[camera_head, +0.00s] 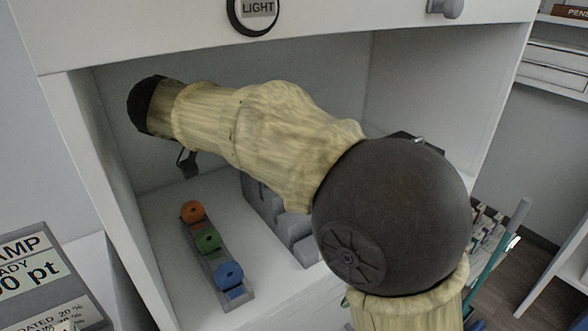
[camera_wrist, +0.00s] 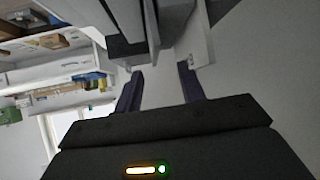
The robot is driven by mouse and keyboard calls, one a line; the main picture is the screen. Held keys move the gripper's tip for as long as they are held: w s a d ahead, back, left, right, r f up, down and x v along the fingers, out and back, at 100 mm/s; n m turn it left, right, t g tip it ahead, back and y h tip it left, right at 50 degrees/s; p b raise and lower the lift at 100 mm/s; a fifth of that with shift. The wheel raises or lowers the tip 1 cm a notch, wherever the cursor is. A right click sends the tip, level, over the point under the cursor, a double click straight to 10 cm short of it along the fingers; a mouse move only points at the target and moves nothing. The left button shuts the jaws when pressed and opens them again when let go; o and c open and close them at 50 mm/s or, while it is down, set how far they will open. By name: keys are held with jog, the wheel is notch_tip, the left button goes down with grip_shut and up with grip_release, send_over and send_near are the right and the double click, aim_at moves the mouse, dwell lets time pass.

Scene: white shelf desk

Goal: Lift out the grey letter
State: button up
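My gripper (camera_wrist: 160,72) is open in the wrist view, its two dark fingers apart with nothing between them. Just past the fingertips stand upright grey slabs (camera_wrist: 172,25) and a paler flat panel (camera_wrist: 196,45). I cannot tell which of these is the grey letter. In the head view my arm reaches into the white shelf compartment. A grey slotted holder (camera_head: 262,205) stands there, largely hidden behind my arm. The grey letter cannot be made out in the head view, and my fingers are mostly hidden there too.
A grey tray (camera_head: 216,259) with orange (camera_head: 192,211), green (camera_head: 208,239) and blue (camera_head: 229,274) round-topped pieces lies left of the holder. The compartment's left wall (camera_head: 110,150) and the top board with the LIGHT button (camera_head: 254,10) bound the space. A price sign (camera_head: 40,280) stands lower left.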

jog(key=shift+x, duration=0.9)
jog(key=b+x, duration=0.1)
jog(key=x, duration=0.1)
jog(key=b+x, duration=0.1)
jog(key=x, duration=0.1)
jog(key=shift+s+d+f, duration=0.2)
jog(key=shift+d+f, duration=0.2)
jog(key=shift+w+d+f, duration=0.1)
jog(key=shift+w+d, duration=0.05)
jog(key=shift+w, duration=0.05)
grip_shut()
